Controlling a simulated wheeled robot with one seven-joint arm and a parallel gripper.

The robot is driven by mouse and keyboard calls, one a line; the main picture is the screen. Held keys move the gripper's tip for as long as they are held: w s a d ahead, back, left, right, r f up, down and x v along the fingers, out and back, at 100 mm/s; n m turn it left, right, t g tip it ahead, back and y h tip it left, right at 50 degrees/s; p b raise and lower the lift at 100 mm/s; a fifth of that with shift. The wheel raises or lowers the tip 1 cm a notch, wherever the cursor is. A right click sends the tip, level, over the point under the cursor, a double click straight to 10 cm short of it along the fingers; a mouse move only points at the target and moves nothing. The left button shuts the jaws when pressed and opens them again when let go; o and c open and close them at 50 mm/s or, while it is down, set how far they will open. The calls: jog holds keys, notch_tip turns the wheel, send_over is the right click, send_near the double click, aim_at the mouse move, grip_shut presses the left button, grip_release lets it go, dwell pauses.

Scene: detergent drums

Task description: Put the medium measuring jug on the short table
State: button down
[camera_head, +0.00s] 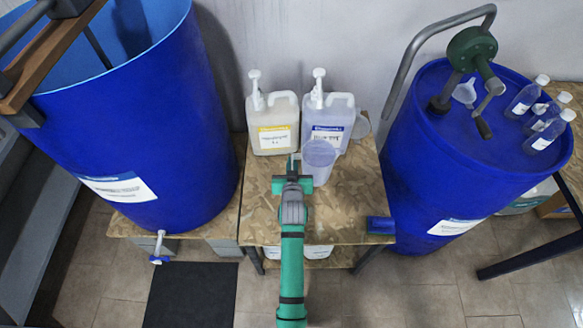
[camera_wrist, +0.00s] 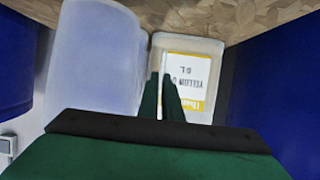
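A translucent, pale measuring jug (camera_head: 319,156) stands upright in front of the white canisters on the middle wooden table (camera_head: 262,212). It fills the left of the wrist view (camera_wrist: 95,60), close to the camera. My gripper (camera_head: 293,162) is just left of the jug in the head view. Its dark green fingers (camera_wrist: 161,80) are close together with a thin pale gap, right beside the jug. I cannot tell whether the jug's handle is between them. Another translucent vessel (camera_head: 361,125) is partly hidden behind the right canister. I cannot tell which table is the short one.
A yellow-labelled canister (camera_head: 274,124) and a blue-labelled one (camera_head: 328,122) stand behind. Large blue drums (camera_head: 170,110) and (camera_head: 440,150) flank the table. A blue block (camera_head: 380,225) lies at its front right corner. A small translucent vessel (camera_head: 465,92) and several bottles sit on the right drum.

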jog(key=shift+w+f, duration=0.2)
jog(key=shift+w+a+f, duration=0.1)
jog(key=shift+w+f, duration=0.1)
jog(key=shift+f, duration=1.65)
jog(key=c, duration=1.9)
grip_release()
jog(key=shift+c, duration=0.2)
